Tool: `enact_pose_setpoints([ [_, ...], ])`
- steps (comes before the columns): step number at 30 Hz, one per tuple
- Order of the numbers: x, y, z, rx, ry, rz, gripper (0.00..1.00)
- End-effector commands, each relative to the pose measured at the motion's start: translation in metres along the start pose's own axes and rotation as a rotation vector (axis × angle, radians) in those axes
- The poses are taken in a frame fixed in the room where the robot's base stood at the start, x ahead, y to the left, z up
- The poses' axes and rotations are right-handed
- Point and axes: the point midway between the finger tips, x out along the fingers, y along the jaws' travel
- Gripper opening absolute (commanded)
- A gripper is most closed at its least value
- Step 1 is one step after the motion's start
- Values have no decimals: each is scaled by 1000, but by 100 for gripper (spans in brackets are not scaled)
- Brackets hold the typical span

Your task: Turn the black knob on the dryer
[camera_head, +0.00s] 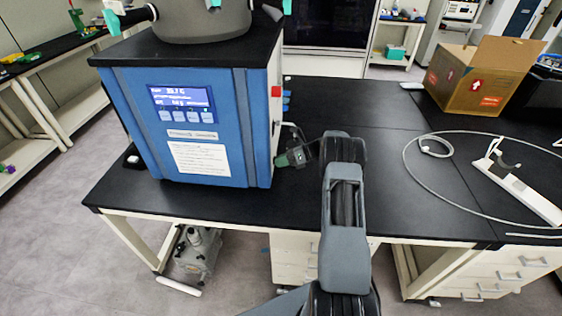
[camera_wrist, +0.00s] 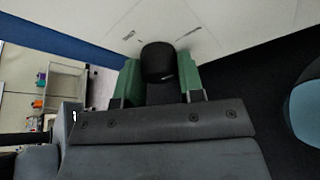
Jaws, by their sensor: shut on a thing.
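The blue freeze dryer (camera_head: 205,120) stands on the black bench, with a lit display on its front and a pale right side panel. In the wrist view, the black knob (camera_wrist: 158,61) sticks out from the dryer's pale side panel (camera_wrist: 200,25). My gripper (camera_wrist: 160,75) has its two green fingers on either side of the knob and is shut on it. In the head view, my gripper (camera_head: 284,160) is at the lower part of the dryer's right side. The knob is hidden there behind the fingers.
A red switch (camera_head: 276,91) is on the dryer's side above my gripper. The black bench (camera_head: 400,165) has free room right of my arm. A coiled hose (camera_head: 432,140), a white stand (camera_head: 520,190) and an open cardboard box (camera_head: 480,85) are farther right.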

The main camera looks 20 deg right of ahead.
Motion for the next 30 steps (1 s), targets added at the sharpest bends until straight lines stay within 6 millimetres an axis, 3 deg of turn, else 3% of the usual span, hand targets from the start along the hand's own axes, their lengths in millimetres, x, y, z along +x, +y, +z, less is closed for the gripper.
enact_pose_setpoints([
  [7, 0, 0, 0, -1, -2, -1, 12],
  [8, 0, 0, 0, -1, -2, -1, 36],
  [16, 0, 0, 0, -1, -1, -1, 61],
  [25, -4, 0, 0, -2, -1, -1, 61],
  [30, -27, -2, -1, -3, -2, -4, 61],
])
